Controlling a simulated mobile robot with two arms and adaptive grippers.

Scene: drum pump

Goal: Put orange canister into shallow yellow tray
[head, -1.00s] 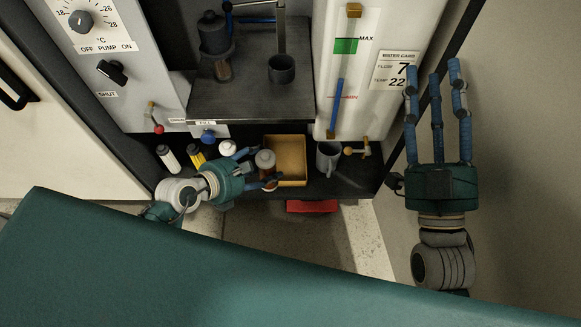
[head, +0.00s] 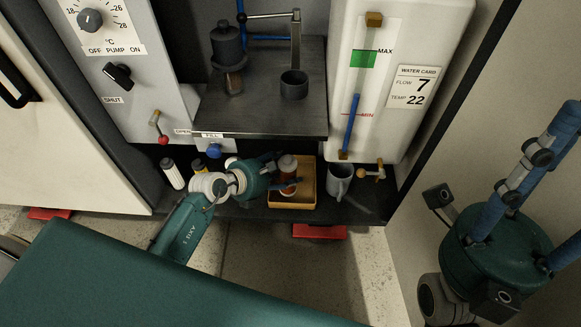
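The orange canister (head: 289,186) has a grey lid and stands roughly upright over the left part of the shallow yellow tray (head: 306,180). I cannot tell whether its base touches the tray floor. My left gripper (head: 286,181) reaches in from the left with its blue fingers around the canister, shut on it. The gripper hides part of the tray's left side. My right gripper (head: 550,190) is at the right edge, well away from the shelf, with its fingers spread and empty. Some of its fingers run out of the picture.
A grey mug (head: 340,180) stands just right of the tray. A white bottle (head: 173,174) and a yellow one (head: 199,167) stand to the left. The dark platform (head: 260,115) overhangs behind. A brass tap (head: 372,172) juts out at right.

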